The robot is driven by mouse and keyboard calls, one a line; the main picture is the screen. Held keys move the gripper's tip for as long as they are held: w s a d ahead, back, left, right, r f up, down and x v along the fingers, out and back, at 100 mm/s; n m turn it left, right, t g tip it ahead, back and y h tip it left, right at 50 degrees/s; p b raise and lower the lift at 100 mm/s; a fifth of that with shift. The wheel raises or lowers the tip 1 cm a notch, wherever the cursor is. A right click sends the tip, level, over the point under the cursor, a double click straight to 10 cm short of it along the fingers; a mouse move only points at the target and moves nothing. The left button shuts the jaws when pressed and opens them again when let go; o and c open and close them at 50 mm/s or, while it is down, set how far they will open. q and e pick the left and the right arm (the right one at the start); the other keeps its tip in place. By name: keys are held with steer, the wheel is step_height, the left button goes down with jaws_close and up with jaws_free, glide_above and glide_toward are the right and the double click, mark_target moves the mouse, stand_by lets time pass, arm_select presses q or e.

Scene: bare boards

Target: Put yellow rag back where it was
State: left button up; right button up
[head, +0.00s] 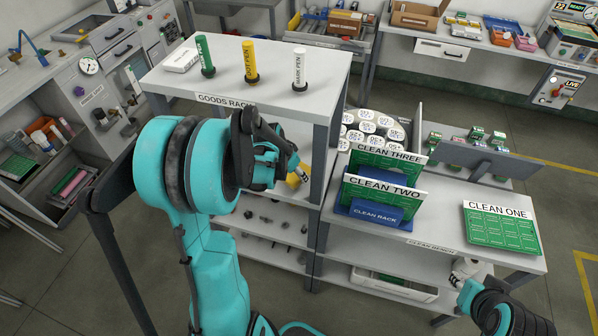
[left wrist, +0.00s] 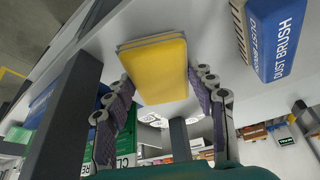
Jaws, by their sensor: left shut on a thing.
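The yellow rag (left wrist: 155,72) is a folded pad between the two fingers of my left gripper (left wrist: 163,85) in the left wrist view. The fingers are shut on its sides. In the head view my left gripper (head: 280,165) reaches into the goods rack (head: 245,93) below its top board, and a bit of yellow rag (head: 293,181) shows beside it. The rag is close to a pale shelf surface; I cannot tell whether it touches it. My right gripper (head: 468,270) is by the front of the clean bench, small and partly cut off from clear view.
A blue dust brush (left wrist: 278,38) lies beside the rag in the left wrist view. A dark rack post (left wrist: 70,115) stands at the left there. Green, yellow and white pens stand on the rack's top. The clean rack (head: 375,213) and a clean one board (head: 500,225) are on the bench.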

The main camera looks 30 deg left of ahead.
arm_select(q)
steer(key=shift+w+d+f, duration=0.1)
steer(key=shift+w+f, duration=0.25)
steer(key=shift+w, duration=0.25)
steer(key=shift+w+d+f, duration=0.1)
steer(key=shift+w+f, duration=0.2)
steer(key=shift+w, duration=0.3)
steer(key=shift+f+b, duration=0.2)
steer(key=shift+b, duration=0.1)
steer(key=shift+s+r, duration=0.1)
steer(key=shift+f, duration=0.25)
steer(key=o, duration=1)
steer(key=shift+o, duration=0.2)
steer(key=shift+r, duration=0.1)
